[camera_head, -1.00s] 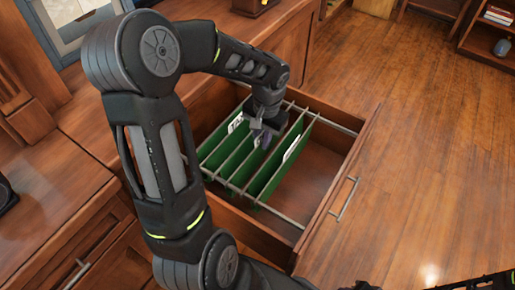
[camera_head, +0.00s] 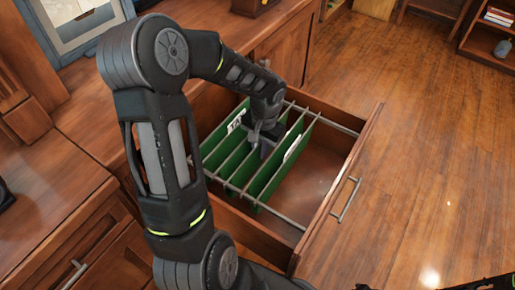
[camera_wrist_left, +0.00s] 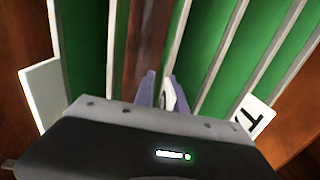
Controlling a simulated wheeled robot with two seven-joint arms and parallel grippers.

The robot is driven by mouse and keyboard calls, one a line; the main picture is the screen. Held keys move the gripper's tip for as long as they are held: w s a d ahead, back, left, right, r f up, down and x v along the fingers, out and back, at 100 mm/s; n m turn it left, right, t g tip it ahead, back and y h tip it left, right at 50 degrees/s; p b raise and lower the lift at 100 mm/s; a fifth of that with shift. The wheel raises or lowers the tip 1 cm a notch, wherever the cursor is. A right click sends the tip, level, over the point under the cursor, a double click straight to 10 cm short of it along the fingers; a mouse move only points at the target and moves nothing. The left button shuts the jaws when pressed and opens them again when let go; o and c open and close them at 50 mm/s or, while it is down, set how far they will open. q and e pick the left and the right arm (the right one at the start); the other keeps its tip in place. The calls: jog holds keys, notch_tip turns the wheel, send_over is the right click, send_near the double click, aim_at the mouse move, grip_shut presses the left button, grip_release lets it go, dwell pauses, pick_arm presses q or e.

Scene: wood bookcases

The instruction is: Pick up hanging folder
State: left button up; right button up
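Several green hanging folders (camera_head: 274,176) with pale top edges hang side by side in the open wooden drawer. White tabs show on some of them. My left gripper (camera_head: 264,141) is down among the folders, near their far ends. In the left wrist view its two purple-grey fingers (camera_wrist_left: 163,92) stand apart. One folder's pale top edge (camera_wrist_left: 178,45) runs down to the fingers, and a small white tab shows between them. Whether the fingers touch that folder cannot be told. My gripper body hides the near part of the folders there. My right gripper is not clearly seen.
The drawer (camera_head: 345,165) has metal rails across its top and a handle (camera_head: 346,199) on its front. Its floor is bare on the right side. The cabinet top (camera_head: 50,190) lies to the left. Open wooden floor (camera_head: 425,150) lies to the right.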

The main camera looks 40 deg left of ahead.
pick_arm(q)
grip_shut()
dwell(1.4)
